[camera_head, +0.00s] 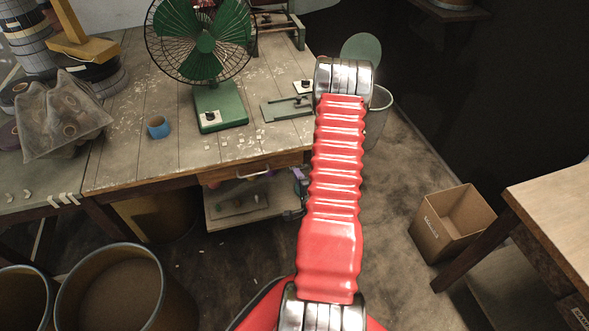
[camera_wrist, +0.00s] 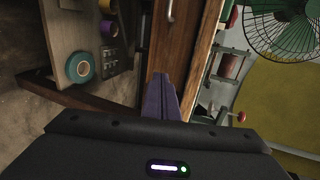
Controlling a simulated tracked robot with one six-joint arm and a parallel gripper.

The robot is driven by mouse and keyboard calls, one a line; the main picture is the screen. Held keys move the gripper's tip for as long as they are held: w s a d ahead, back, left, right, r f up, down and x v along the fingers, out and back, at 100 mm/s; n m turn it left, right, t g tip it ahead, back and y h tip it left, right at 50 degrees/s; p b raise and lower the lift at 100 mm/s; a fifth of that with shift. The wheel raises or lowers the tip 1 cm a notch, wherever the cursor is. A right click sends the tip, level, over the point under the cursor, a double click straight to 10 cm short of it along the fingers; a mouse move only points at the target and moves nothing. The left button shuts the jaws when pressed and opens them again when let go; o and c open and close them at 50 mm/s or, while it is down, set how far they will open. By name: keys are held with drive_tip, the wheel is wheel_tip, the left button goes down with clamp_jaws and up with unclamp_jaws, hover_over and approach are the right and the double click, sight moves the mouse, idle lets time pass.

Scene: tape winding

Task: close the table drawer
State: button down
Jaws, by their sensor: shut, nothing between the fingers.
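The table drawer (camera_head: 225,180) has a wooden front with a pale metal handle (camera_head: 252,175), just under the front edge of the worktable (camera_head: 150,178). In the wrist view, which is turned on its side, the wooden drawer front (camera_wrist: 172,38) runs beside the tabletop edge. I see no open drawer interior and cannot tell whether a small gap is left. My gripper (camera_wrist: 162,88) is shut and empty, with its fingertips near the drawer front. I cannot tell whether they touch it.
A green fan (camera_head: 205,42) and a blue tape roll (camera_head: 158,127) stand on the table. A lower shelf (camera_wrist: 70,30) holds a teal tape roll (camera_wrist: 80,67). A cardboard box (camera_head: 450,225) stands on the floor at right, and round bins (camera_head: 125,290) at front left.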

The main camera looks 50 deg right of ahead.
drive_tip(key=v, duration=0.7)
drive_tip(key=shift+s+a, duration=0.1)
idle(0.5)
drive_tip(key=s+a+f+n+g+y, duration=0.5)
drive_tip(key=s+f+n+g, duration=0.3)
drive_tip(key=f+n, duration=0.15)
drive_tip(key=w+a+r+n+y, duration=0.1)
drive_tip(key=a+r+n, duration=0.4)
drive_tip(key=a+r, duration=0.5)
drive_tip(key=w+a+r+n+t+y, duration=0.1)
drive_tip(key=a+r+n, duration=0.4)
drive_tip(key=a+r, duration=0.5)
drive_tip(key=w+a+r+n+y, duration=0.1)
drive_tip(key=w+a+r+n, duration=0.2)
drive_tip(key=a+r, duration=0.7)
wheel_tip(320, 180, up, 14)
drive_tip(key=shift+w+a+f+n+t, duration=0.2)
drive_tip(key=shift+a+n+t, duration=0.15)
drive_tip(key=shift+n, duration=0.9)
